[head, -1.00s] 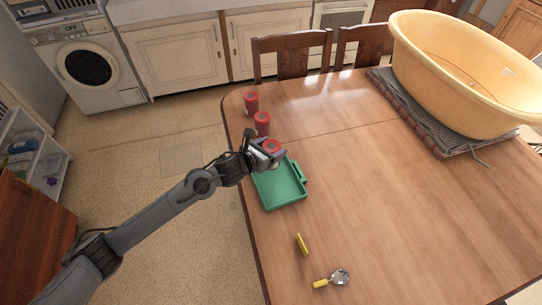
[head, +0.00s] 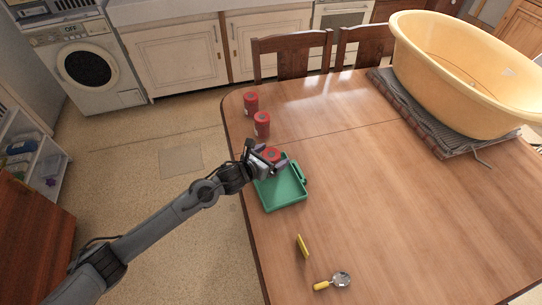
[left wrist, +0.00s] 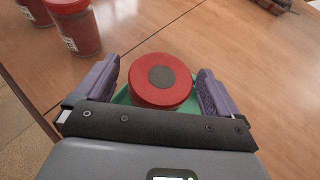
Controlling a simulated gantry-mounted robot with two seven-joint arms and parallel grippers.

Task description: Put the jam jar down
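The jam jar (head: 271,154) with a red lid is at the far end of the green tray (head: 285,193). In the left wrist view its round lid (left wrist: 160,80) has a dark disc and lies between my left gripper's purple fingers (left wrist: 160,88). Narrow gaps show between the lid and the fingers, so my left gripper (head: 270,163) looks open around the jar. The jar looks upright, with its base hidden; it seems to stand on the tray. My right gripper is not in view.
Two other red-lidded jars (head: 251,104) (head: 262,124) stand beyond the tray near the table's left edge. A yellow object (head: 302,246) and a yellow-handled spoon (head: 340,280) lie nearer. A large yellow tub (head: 450,85) stands at the right. The middle of the table (head: 390,200) is clear.

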